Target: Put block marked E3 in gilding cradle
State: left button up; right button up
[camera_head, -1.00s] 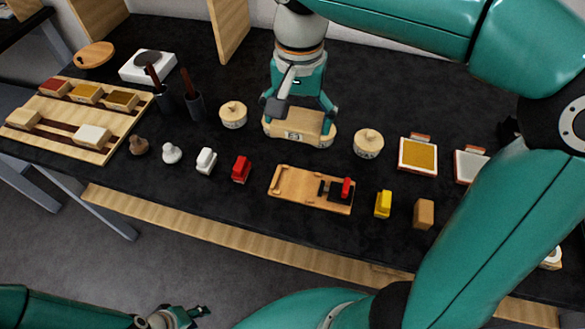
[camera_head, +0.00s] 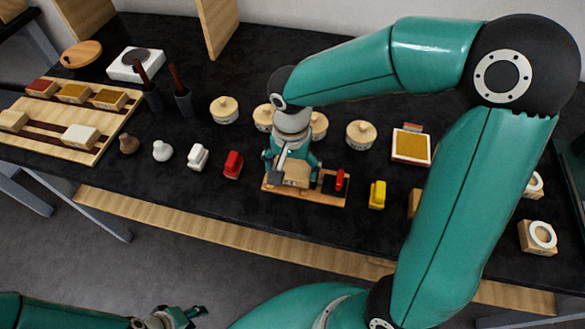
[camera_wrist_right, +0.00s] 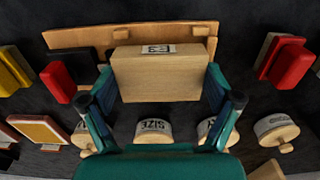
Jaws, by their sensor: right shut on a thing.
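The block marked E3 (camera_head: 295,175) is a pale wooden block. Its printed label shows upside down in the right wrist view (camera_wrist_right: 158,49). My right gripper (camera_wrist_right: 160,88) is shut on the block's two ends. It holds the block over the left part of the gilding cradle (camera_head: 316,196), a wooden board with a black pad and a red clamp at its right. The cradle also shows behind the block in the wrist view (camera_wrist_right: 205,29). I cannot tell whether block and cradle touch. My left gripper (camera_head: 187,314) is low at the bottom edge, far from both; its jaw state is unclear.
A red block (camera_head: 233,164) and a white block (camera_head: 198,157) stand left of the cradle; a yellow block (camera_head: 377,195) stands right. Several lidded pots, one here (camera_head: 360,134), stand behind. A gold pad (camera_head: 411,147) lies further right. A wooden tray (camera_head: 100,143) holds blocks at left.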

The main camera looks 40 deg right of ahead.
aim_at(291, 169)
jog(key=shift+f, duration=0.55)
jog(key=shift+f, duration=0.1)
jog(key=o, duration=0.9)
jog(key=shift+w, duration=0.1)
notch_tip(291, 169, up, 12)
jog(key=shift+r+p, duration=0.15)
jog(key=shift+p, duration=0.15)
